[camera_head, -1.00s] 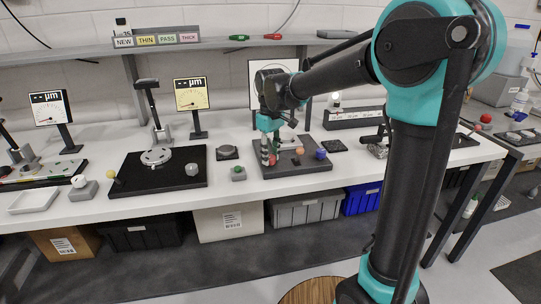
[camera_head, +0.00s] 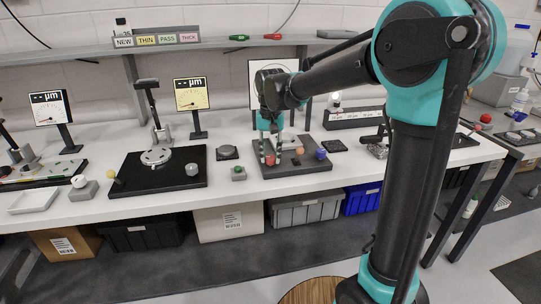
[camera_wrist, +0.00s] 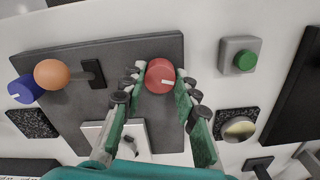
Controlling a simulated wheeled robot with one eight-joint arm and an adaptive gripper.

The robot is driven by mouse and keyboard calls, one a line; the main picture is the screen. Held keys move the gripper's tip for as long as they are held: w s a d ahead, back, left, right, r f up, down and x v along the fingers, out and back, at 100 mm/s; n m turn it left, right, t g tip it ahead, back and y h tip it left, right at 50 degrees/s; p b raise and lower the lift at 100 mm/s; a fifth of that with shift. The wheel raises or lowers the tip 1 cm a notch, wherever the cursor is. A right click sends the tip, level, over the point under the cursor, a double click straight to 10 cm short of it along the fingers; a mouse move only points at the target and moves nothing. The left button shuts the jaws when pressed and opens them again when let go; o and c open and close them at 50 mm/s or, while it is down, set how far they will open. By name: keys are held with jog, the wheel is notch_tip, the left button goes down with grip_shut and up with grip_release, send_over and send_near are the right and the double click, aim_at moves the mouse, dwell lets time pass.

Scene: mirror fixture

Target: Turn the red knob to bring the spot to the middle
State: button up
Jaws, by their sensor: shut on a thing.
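The red knob (camera_wrist: 160,76) stands on the grey mirror fixture plate (camera_wrist: 75,50), with its white index mark toward the lower right in the wrist view. My gripper (camera_wrist: 156,80) has one finger on each side of the knob and is shut on it. An orange knob (camera_wrist: 52,74) and a blue knob (camera_wrist: 27,89) are at the left of the plate in the wrist view. A white screen (camera_head: 288,66) stands behind, partly hidden by my arm; I cannot see a spot on it.
A green button on a grey box (camera_wrist: 240,55) sits beside the plate.

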aim_at(270, 157)
jog(key=shift+m, duration=1.1)
jog(key=o, duration=1.2)
jog(key=shift+c, duration=0.2)
notch_tip(270, 157, up, 12)
